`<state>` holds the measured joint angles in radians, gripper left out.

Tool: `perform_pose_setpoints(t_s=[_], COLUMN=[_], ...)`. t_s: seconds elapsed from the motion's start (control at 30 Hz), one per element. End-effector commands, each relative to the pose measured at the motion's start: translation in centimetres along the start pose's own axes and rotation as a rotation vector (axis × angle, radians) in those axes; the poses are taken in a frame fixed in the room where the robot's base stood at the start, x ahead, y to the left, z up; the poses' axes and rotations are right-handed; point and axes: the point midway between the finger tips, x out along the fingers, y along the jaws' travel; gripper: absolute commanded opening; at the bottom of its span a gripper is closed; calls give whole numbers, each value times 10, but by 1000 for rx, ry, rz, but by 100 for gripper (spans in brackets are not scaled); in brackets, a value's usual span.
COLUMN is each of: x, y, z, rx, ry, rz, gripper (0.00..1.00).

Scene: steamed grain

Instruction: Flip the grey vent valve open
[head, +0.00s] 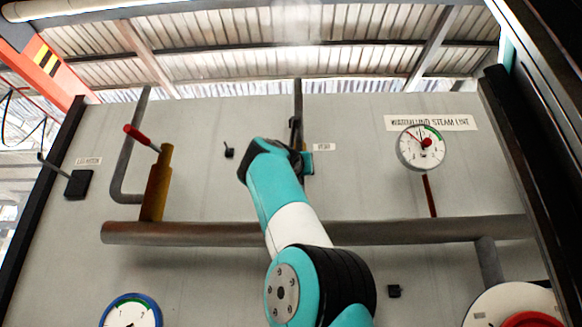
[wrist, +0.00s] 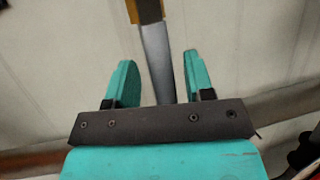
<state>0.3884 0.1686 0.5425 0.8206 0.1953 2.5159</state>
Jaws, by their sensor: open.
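In the wrist view, a grey bar (wrist: 155,50) runs down from a brown-yellow block (wrist: 143,10) at the top edge. It looks like the vent valve's lever, but I cannot be sure it is not a pipe. My gripper (wrist: 160,65) is open, with its two teal fingers on either side of the bar in the picture. Whether they touch it or differ in depth I cannot tell. In the head view, my gripper (head: 305,160) is mostly hidden behind my wrist, in front of the middle vertical pipe (head: 298,95). The valve is largely hidden there.
A horizontal pipe (head: 180,233) crosses the grey panel. A red-handled valve (head: 155,185) stands at left, its handle (head: 140,137) sticking out. A white gauge (head: 421,148) is at upper right and a blue-rimmed gauge (head: 131,312) at lower left. A red part (head: 532,320) is at lower right.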

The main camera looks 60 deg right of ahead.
Motion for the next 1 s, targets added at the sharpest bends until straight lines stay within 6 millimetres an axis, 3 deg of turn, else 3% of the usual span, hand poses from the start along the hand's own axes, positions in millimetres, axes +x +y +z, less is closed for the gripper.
perform_pose_setpoints(t_s=[0.5,0.8,1.0], x=[-100,-143,-160], y=[2,1,0], z=[-3,-2,-1], rx=[7,6,3], ry=[0,1,1], rz=[8,6,3], gripper=[48,48,48])
